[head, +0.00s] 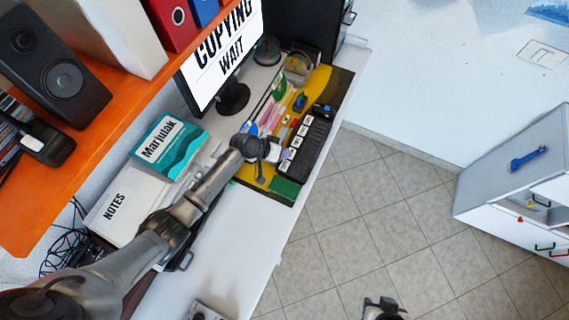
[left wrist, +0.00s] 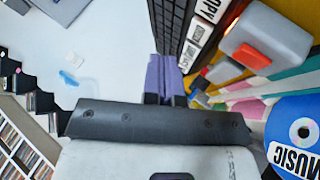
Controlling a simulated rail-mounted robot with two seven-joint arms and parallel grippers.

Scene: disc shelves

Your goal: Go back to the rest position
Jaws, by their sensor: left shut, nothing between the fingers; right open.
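My left gripper (head: 270,150) is above the desk's yellow mat (head: 342,84), beside the black keypad (head: 305,145) with white labelled keys. In the left wrist view, its fingers (left wrist: 166,78) are together with nothing between them. My right gripper (head: 383,308) shows only partly at the bottom edge of the head view, over the tiled floor and apart from the desk. Its fingertips are too small to make out well, but it looks open and empty.
A monitor (head: 222,55) reads "COPYING WAIT". An orange shelf (head: 110,112) with a speaker (head: 52,70) overhangs the desk at left. NOTES (head: 118,207) and Mariulak (head: 168,146) items lie near my left arm. A blue MUSIC disc (left wrist: 298,135) is close by. Floor (head: 390,215) is clear.

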